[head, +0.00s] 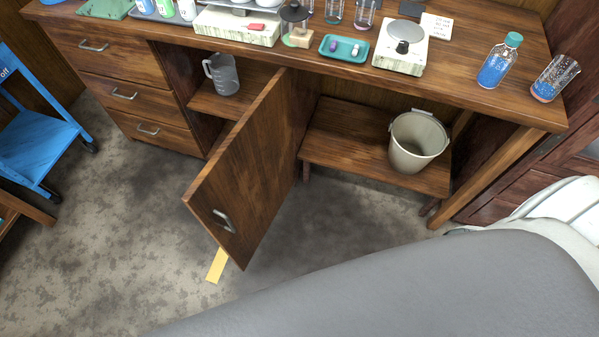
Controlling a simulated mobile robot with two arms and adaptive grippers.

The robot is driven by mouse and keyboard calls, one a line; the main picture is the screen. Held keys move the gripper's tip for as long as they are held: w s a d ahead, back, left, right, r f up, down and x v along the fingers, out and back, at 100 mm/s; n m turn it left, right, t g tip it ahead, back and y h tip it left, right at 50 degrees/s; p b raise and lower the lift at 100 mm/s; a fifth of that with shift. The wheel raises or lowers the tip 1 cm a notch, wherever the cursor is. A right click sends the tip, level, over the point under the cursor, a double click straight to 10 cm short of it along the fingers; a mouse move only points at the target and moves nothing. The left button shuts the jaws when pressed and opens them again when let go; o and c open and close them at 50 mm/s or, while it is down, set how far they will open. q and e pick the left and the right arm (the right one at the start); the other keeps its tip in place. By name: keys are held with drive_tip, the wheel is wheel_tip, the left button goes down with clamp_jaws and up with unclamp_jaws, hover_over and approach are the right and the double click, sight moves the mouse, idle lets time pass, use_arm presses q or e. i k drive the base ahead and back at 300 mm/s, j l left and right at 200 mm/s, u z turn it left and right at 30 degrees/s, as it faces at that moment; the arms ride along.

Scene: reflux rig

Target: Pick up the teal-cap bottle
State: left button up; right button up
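The teal-cap bottle (499,62) stands upright near the right end of the wooden bench top (460,83). It is clear, with blue contents in its lower part and a teal cap on top. Nothing touches it in the head view. Neither of my grippers shows in this view.
A tilted-looking beaker with blue contents (554,78) stands right of the bottle, near the bench edge. An open cabinet door (243,165) juts out below. A bucket (416,143) sits on the lower shelf.

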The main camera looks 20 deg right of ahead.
sight(503, 57)
drive_tip(key=z, duration=0.45)
drive_tip(key=l+z, duration=0.1)
drive_tip(key=z, duration=1.25)
drive_tip(key=i+l, duration=0.05)
